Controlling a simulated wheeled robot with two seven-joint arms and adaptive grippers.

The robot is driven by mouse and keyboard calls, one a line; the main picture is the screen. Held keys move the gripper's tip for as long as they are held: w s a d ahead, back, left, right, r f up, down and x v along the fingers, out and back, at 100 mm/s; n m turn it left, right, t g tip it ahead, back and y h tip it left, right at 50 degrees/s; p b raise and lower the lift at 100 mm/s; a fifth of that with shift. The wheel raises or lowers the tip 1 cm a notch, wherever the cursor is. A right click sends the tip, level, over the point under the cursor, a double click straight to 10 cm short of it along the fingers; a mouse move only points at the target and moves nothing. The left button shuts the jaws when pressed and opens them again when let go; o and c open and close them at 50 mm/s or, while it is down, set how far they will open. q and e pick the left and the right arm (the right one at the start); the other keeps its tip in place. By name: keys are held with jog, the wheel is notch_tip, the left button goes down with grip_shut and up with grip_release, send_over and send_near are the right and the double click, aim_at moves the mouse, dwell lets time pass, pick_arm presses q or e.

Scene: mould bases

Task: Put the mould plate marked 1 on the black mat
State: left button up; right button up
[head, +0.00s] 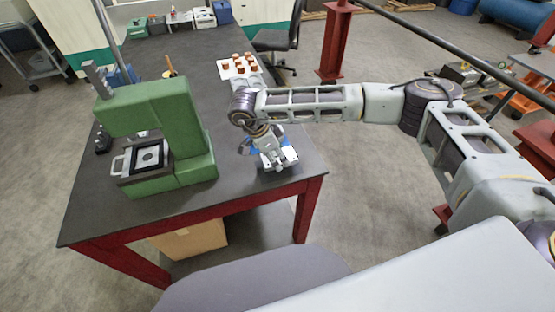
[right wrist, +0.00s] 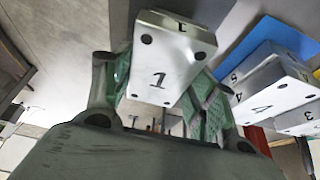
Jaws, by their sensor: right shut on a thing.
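The mould plate marked 1 (right wrist: 178,62) is a silvery block with dark corner holes, held between the green-padded fingers of my right gripper (right wrist: 165,95). In the head view my right gripper (head: 278,160) points down over the near right part of the dark table, and the plate there is mostly hidden by it. I cannot tell whether the plate touches the table. A black square (head: 134,165) with a pale round-centred piece lies on the green press; I cannot tell whether it is the mat. My left gripper is out of view.
Other metal plates marked 4 (right wrist: 262,108) and 5 stand close to the right in the wrist view, beside blue surfaces. The green press (head: 185,150) stands left of my gripper. A white tray of copper-coloured pieces (head: 232,67) is farther back.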

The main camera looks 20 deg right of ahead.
notch_tip(320, 180, down, 2)
jog(key=shift+f, duration=0.15)
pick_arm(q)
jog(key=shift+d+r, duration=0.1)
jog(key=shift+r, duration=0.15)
pick_arm(e)
jog(key=shift+f, duration=0.1)
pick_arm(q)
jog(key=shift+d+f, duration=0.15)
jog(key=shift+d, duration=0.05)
pick_arm(e)
jog(key=shift+f, duration=0.15)
jog(key=o, duration=1.4)
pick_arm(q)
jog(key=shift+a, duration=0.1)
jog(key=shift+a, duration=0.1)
